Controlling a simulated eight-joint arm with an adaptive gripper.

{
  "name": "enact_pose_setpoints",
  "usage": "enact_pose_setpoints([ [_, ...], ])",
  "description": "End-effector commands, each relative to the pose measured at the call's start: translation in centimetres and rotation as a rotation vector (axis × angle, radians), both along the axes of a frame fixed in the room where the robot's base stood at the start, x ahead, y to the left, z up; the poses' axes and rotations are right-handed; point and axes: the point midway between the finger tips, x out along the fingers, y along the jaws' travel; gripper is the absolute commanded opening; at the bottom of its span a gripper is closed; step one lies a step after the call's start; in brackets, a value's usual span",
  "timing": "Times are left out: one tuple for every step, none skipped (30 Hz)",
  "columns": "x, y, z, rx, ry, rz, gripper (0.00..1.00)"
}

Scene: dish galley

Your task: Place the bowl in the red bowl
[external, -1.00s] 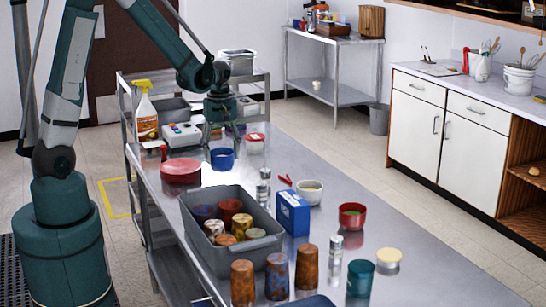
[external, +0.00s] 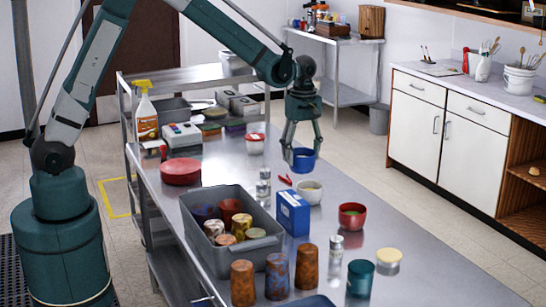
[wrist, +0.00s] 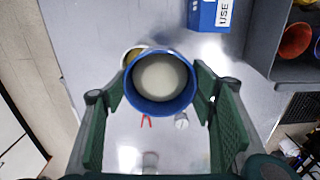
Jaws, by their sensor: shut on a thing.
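My gripper (external: 302,146) is shut on the blue bowl (external: 303,161) and holds it in the air, above the far part of the steel table. In the wrist view the blue bowl (wrist: 188,98) is upright between the two fingers, with a pale inside. The red bowl (external: 352,217) stands on the table, nearer the camera and to the right of the held bowl. I cannot make out the red bowl in the wrist view.
A grey bin (external: 262,243) with several cups is to the left. Shakers (external: 336,248), a teal cup (external: 360,279) and brown cups (external: 243,284) stand nearer.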

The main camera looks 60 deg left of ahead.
Motion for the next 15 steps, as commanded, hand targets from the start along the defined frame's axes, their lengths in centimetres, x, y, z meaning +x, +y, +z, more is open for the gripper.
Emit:
enact_pose_setpoints([
  [1.0,-1.6,0.2,0.0,0.0,-0.001,0.37],
  [1.5,-2.6,0.3,0.0,0.0,0.0,0.37],
  [2.1,-3.7,0.5,0.0,0.0,0.004,0.37],
  [2.6,-4.6,0.6,0.0,0.0,0.006,0.37],
  [3.1,-5.6,0.6,0.0,0.0,0.007,0.37],
  [3.7,-6.8,0.8,0.0,0.0,0.011,0.37],
  [4.1,-7.8,0.9,0.0,0.0,0.012,0.37],
  [4.5,-8.8,0.9,0.0,0.0,0.015,0.37],
  [5.1,-10.0,1.1,0.0,0.0,0.017,0.37],
  [5.5,-10.9,1.1,0.0,0.0,0.02,0.37],
  [5.8,-11.9,1.2,0.0,0.0,0.021,0.37],
  [6.2,-13.0,1.3,0.0,0.0,0.025,0.37],
  [6.5,-13.9,1.4,0.0,0.0,0.026,0.37],
  [6.8,-14.7,1.4,0.0,0.0,0.028,0.37],
  [7.1,-15.7,1.5,0.0,0.0,0.031,0.37],
])
